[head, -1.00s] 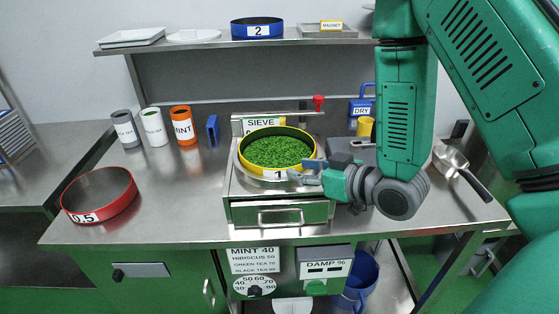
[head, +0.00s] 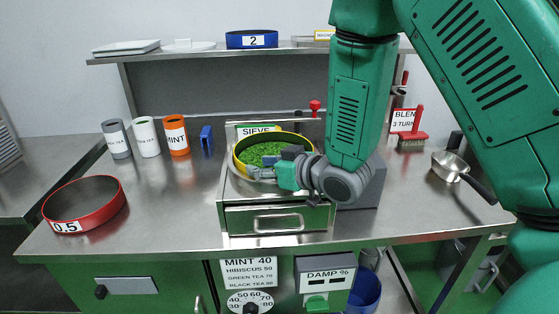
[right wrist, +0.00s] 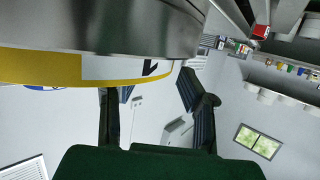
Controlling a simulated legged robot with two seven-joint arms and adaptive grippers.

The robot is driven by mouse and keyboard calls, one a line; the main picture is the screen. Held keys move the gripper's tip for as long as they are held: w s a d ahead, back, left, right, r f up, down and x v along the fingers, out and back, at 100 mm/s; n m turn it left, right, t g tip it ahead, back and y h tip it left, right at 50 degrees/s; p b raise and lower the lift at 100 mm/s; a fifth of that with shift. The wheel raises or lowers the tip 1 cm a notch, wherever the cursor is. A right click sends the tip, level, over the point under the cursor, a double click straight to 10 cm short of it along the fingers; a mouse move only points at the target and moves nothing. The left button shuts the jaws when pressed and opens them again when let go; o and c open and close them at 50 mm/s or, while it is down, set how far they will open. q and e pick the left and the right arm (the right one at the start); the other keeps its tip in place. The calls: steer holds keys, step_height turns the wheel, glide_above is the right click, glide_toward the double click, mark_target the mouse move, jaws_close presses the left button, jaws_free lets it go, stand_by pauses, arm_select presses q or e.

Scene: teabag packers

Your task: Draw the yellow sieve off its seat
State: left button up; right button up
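The yellow sieve (head: 238,164), full of green leaf (head: 258,153), sits in its round metal seat on top of the steel sieve unit (head: 230,195). My right gripper (head: 270,164) is at the sieve's front right and covers that part of the rim and its label. In the right wrist view the sieve's yellow band (right wrist: 60,69) and white label cross above the two spread fingers (right wrist: 150,100). No part of the sieve is clearly clamped between them. Contact cannot be told. My left gripper is not in view.
A red sieve (head: 95,212) marked 0.5 lies at left. Several canisters (head: 147,137) and a blue block (head: 206,141) stand behind it. A shelf (head: 200,54) holds a blue sieve (head: 251,40).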

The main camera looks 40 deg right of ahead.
mark_target(242, 176)
steer(key=w+a, duration=0.2)
steer(key=a, duration=0.1)
steer(key=shift+w+a+f, duration=0.1)
steer(key=shift+w+f, duration=0.05)
steer(key=shift+w, duration=0.05)
steer(key=shift+w+a, duration=0.2)
steer(key=d, duration=0.3)
steer(key=shift+d+f, duration=0.15)
steer(key=shift+f, duration=0.15)
jaws_close()
steer(key=shift+a+r, duration=0.25)
steer(key=shift+a, duration=0.7)
steer(key=shift+d+r, duration=0.2)
steer(key=shift+d, duration=0.25)
arm_select(q)
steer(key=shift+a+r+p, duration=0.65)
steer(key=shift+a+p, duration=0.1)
steer(key=shift+p, duration=0.2)
arm_select(e)
step_height(242, 176, up, 10)
steer(key=shift+a+f, duration=0.2)
steer(key=shift+f, duration=0.05)
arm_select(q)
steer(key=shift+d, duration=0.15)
arm_select(e)
steer(key=shift+d+f, duration=0.1)
steer(key=shift+d, duration=0.1)
